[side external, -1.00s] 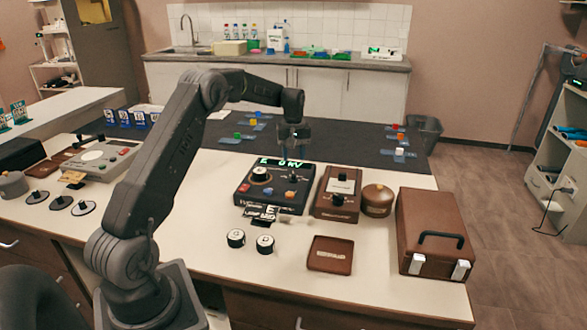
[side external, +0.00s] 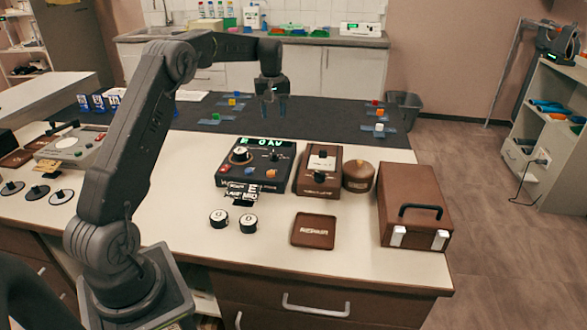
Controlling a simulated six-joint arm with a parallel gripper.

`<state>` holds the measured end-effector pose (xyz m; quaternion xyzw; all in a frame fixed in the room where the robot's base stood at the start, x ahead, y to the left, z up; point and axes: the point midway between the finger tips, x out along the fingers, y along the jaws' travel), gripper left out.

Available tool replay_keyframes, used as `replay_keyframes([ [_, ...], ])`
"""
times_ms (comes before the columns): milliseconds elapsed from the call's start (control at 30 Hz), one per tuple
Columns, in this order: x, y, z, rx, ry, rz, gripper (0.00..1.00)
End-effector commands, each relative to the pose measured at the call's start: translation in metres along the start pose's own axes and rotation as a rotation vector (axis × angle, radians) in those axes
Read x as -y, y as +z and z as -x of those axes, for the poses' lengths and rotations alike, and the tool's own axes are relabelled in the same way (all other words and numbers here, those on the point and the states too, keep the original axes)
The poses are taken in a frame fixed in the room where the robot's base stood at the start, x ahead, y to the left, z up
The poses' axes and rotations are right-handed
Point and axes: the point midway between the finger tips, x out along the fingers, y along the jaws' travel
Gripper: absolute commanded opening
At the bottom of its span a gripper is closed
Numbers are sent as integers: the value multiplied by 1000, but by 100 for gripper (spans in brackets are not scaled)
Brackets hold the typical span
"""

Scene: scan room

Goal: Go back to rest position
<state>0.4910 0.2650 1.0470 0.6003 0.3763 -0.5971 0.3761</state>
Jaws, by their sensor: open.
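My gripper (side external: 273,106) hangs from the end of my arm over the dark mat (side external: 330,127). Its two fingers point down and stand apart, with nothing seen between them. It is above and behind the black control box (side external: 255,163), which has a green lit display, and it appears clear of the box. My arm reaches from the lower left, up and across to the right.
A brown device (side external: 319,170), a round brown pot (side external: 358,177), a brown case (side external: 414,206) and a brown tray (side external: 313,231) stand to the right on the white table. Two round weights (side external: 219,218) sit in front of the box. Small coloured blocks lie on the mat.

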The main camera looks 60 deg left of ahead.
Motion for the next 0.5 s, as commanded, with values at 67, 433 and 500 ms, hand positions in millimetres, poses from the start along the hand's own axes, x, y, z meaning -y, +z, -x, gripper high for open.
replay_keyframes([
  [67, -6, 15, 16, -19, 12, -41, 43],
  [433, -8, 174, 108, -164, 102, -429, 43],
  [500, 1, 206, 117, -193, 121, -507, 43],
])
